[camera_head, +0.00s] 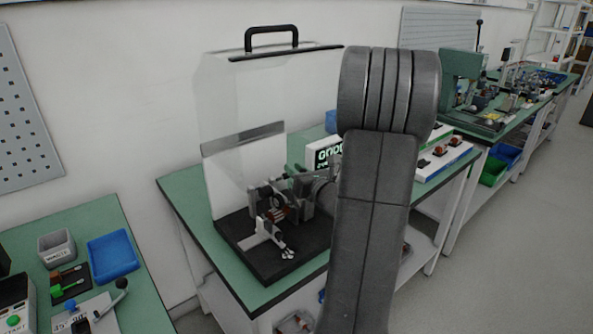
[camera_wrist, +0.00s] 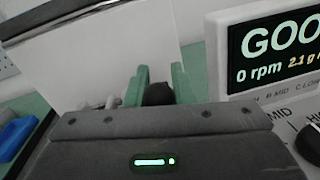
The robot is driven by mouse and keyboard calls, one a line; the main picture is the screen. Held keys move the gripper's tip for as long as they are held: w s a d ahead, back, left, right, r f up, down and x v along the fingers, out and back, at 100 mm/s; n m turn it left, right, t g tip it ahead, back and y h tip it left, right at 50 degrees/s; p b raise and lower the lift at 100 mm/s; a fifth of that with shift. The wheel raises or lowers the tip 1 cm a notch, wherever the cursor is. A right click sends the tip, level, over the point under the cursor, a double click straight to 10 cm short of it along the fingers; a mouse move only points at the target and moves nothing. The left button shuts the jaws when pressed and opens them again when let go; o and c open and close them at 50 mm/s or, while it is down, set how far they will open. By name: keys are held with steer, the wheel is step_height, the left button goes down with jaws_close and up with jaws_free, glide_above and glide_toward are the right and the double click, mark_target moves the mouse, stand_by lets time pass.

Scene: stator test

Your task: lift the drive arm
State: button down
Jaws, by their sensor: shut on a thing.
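The stator test rig stands on a black base (camera_head: 245,250) on a green-topped bench. Its metal parts (camera_head: 270,212) show left of my arm, and its right side is hidden behind my arm. In the wrist view my gripper (camera_wrist: 158,85) has its green fingers on either side of a dark rounded knob (camera_wrist: 159,94), which looks like the end of the drive arm. The fingers are shut on it. The rest of the drive arm is hidden below my gripper's body. In the head view my arm covers the gripper.
A clear guard with a black handle (camera_head: 271,38) stands up behind the rig. The display (camera_wrist: 272,48) right of the gripper reads "GOO", cut off, and "0 rpm". A left bench holds a blue tray (camera_head: 112,256) and a grey bin (camera_head: 57,247). Floor is clear at right.

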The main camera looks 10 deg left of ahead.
steer(key=r+p, duration=0.1)
steer(key=p, duration=0.2)
steer(key=shift+w+a+r+g+h, duration=0.1)
steer(key=shift+a+g+h, duration=0.1)
steer(key=shift+g+h, duration=0.2)
steer(key=g+h+p, duration=0.1)
steer(key=p, duration=0.2)
steer(key=a+g+h+p, duration=0.1)
steer(key=p, duration=0.3)
steer(key=shift+w+r, duration=0.35)
steer(key=shift+w+p, duration=0.1)
steer(key=shift+p, duration=0.8)
steer(key=shift+a+f+h, duration=0.1)
steer(key=shift+h, duration=0.2)
steer(key=shift+f, duration=0.15)
steer(key=c, duration=1.3)
jaws_free()
steer(key=shift+o, duration=0.2)
steer(key=shift+f, duration=0.1)
